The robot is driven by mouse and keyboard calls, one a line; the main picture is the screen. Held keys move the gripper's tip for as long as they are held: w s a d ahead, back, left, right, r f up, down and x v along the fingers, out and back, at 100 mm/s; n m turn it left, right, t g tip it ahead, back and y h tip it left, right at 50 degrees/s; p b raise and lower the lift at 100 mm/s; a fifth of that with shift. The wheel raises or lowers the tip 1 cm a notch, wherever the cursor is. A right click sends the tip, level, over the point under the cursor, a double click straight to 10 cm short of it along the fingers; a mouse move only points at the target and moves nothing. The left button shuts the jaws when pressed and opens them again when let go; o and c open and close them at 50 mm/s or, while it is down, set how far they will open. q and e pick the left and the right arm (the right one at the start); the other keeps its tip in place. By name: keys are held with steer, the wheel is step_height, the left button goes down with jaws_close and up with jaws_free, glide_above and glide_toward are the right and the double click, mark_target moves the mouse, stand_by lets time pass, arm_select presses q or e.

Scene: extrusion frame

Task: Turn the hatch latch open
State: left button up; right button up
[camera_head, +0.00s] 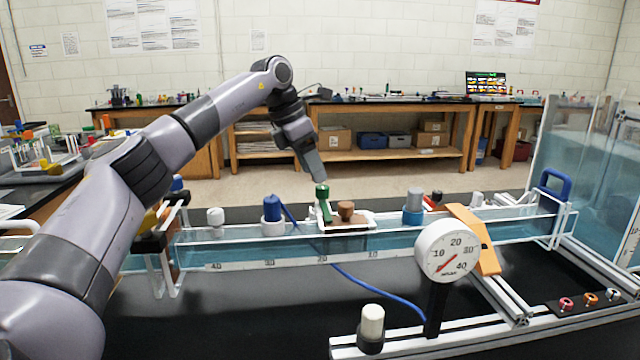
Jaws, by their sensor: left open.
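My left arm comes in from the left, and its gripper (320,178) points down at the middle of the long clear channel. The gripper is open, seen edge-on. A small green upright piece (323,203), which looks like the latch, stands just below the fingertips. I cannot tell whether the fingertips touch it. Beside it on the right, a brown knob (346,209) sits on a small brown plate in a white frame (372,219), which looks like the hatch. The latch's exact turn angle is too small to read. My right gripper is not in view.
The clear channel (220,252) runs across the black table. Along its top are a blue knob (272,208), a white knob (215,217) and a grey-blue knob (413,207). A round gauge (447,249) and an orange lever (474,238) stand in front at right.

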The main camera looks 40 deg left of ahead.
mark_target(321, 187)
arm_select(q)
steer(key=x, duration=0.5)
steer(key=shift+f, duration=0.1)
jaws_close()
